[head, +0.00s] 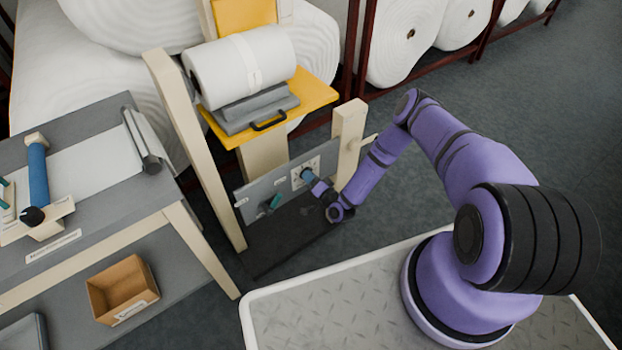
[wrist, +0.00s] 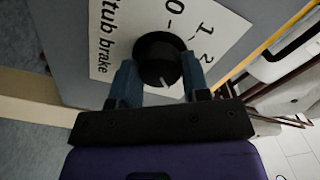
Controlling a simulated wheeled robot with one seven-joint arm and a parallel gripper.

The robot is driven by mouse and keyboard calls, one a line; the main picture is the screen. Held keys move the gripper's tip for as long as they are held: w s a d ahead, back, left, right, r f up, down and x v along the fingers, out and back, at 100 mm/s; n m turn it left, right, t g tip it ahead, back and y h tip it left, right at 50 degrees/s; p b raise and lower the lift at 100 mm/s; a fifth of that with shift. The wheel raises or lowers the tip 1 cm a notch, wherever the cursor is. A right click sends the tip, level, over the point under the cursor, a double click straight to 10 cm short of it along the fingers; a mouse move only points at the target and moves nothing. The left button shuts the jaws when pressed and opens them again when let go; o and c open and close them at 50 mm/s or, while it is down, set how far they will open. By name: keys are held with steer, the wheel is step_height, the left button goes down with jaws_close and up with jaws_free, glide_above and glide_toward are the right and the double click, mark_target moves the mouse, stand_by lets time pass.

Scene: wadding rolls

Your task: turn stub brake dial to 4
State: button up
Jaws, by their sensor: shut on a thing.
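The stub brake dial (wrist: 158,60) is a black round knob on a white scale plate (wrist: 110,22) in the wrist view. The print "tub brake" and the figures 0, 1 and 2 show, tilted in the picture. A white mark on the knob points toward the bottom of the picture. Any figures on that side are hidden behind my gripper. My gripper (wrist: 160,78) is shut on the knob, one blue finger on each side. In the head view my gripper (head: 316,184) is at the small white plate (head: 297,180) on the grey panel; the dial is mostly hidden there.
A teal handle (head: 272,203) sits on the same panel, left of the dial. A cream post (head: 348,135) stands close to the right of my gripper. Above is a yellow shelf (head: 318,92) with a white roll (head: 225,72). A grey bench (head: 85,120) stands left.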

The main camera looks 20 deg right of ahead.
steer(key=shift+s+m, duration=0.1)
steer(key=shift+m, duration=1)
steer(key=o, duration=0.9)
steer(key=v, duration=1)
steer(key=shift+s+d, duration=0.15)
steer(key=shift+s, duration=0.2)
